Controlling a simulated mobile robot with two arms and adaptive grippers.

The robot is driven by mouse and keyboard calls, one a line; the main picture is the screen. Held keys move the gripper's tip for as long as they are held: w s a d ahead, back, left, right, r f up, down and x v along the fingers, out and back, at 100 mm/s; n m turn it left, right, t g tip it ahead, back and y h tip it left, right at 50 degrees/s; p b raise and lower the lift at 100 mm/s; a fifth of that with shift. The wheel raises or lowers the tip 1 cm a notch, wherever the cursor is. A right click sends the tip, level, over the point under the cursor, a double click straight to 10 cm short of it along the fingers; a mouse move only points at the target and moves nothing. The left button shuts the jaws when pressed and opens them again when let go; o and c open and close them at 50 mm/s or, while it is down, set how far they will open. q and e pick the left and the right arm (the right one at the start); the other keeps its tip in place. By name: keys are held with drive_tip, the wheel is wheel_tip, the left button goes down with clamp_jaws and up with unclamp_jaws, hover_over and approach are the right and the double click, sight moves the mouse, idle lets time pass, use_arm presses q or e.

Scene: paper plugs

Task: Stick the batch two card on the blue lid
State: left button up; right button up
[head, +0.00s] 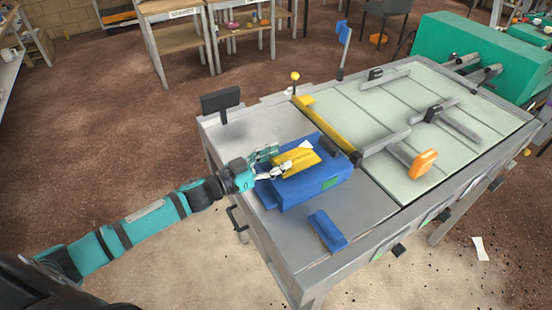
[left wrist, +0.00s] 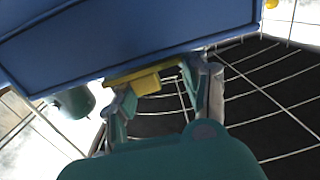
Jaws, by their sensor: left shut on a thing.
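A blue box (head: 318,184) with a blue top stands on the grey bench, with a small green patch on its front side. A flat yellow piece (head: 298,161) is over its top, with a small white piece (head: 306,145) at its far edge. No lettering is readable, so I cannot tell which is the batch two card. My left gripper (head: 280,170) is shut on the yellow piece at the left of the box top. In the left wrist view, the yellow piece (left wrist: 140,82) is between the fingers (left wrist: 160,88), close against a large blue surface (left wrist: 150,35). My right gripper is out of view.
A blue brush-like block (head: 327,230) lies in front of the box. A yellow bar (head: 325,125) and pale green panels (head: 420,115) with grey bars and an orange block (head: 422,163) lie beyond. A small dark sign (head: 221,101) stands at the bench's back left corner.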

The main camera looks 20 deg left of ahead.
use_arm(q)
drive_tip(key=shift+f, duration=0.1)
idle(0.3)
drive_tip(key=shift+f, duration=0.5)
idle(0.3)
drive_tip(key=shift+f, duration=0.15)
idle(0.7)
drive_tip(key=shift+s+f, duration=0.1)
idle(0.5)
drive_tip(key=o, duration=0.8)
